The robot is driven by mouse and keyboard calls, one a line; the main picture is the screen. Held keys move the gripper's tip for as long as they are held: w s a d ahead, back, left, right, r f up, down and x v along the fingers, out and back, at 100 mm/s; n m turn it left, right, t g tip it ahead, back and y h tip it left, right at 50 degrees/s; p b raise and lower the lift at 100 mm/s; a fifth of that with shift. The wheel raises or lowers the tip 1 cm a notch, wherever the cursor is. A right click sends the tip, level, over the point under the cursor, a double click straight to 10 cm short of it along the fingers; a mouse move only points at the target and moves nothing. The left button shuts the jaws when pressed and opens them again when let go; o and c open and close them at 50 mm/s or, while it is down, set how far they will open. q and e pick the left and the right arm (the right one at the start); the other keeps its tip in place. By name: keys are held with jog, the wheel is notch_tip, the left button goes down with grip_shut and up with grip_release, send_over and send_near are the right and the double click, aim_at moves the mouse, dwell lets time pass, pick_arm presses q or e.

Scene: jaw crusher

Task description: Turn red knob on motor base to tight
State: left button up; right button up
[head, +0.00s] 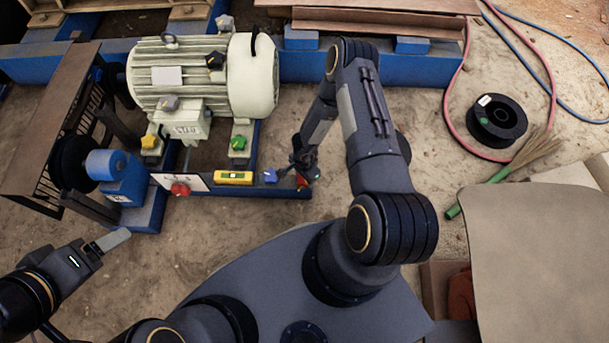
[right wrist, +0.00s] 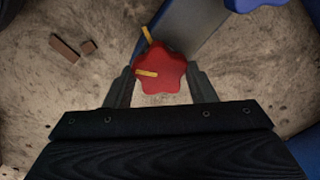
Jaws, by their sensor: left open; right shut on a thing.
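The red star-shaped knob (right wrist: 163,66) sits between the two fingers of my right gripper (right wrist: 164,88) in the right wrist view, at the end of a blue beam (right wrist: 190,30). A yellow stripe on the knob points left. A second yellow mark (right wrist: 147,34) beside the knob's upper edge points another way, so the two are not lined up. In the head view my right gripper (head: 305,164) is at the right end of the blue motor base (head: 285,192), and the knob is mostly hidden there. My left gripper (head: 112,241) is open and empty at lower left, apart from the base.
The cream motor (head: 250,80) stands on the base, with yellow (head: 149,142), green (head: 238,143) and blue (head: 271,176) knobs around it. Another red knob (head: 180,188) is on a white plate beside a yellow level (head: 233,177). A black spool (head: 497,121) and hoses lie right.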

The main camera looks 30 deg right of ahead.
jog(key=m, duration=0.5)
jog(key=shift+m, duration=0.3)
jog(key=m, duration=0.4)
jog(key=shift+m, duration=0.4)
jog(key=o, duration=1)
jog(key=shift+r+p, duration=1.6)
jog(key=shift+r, duration=2.3)
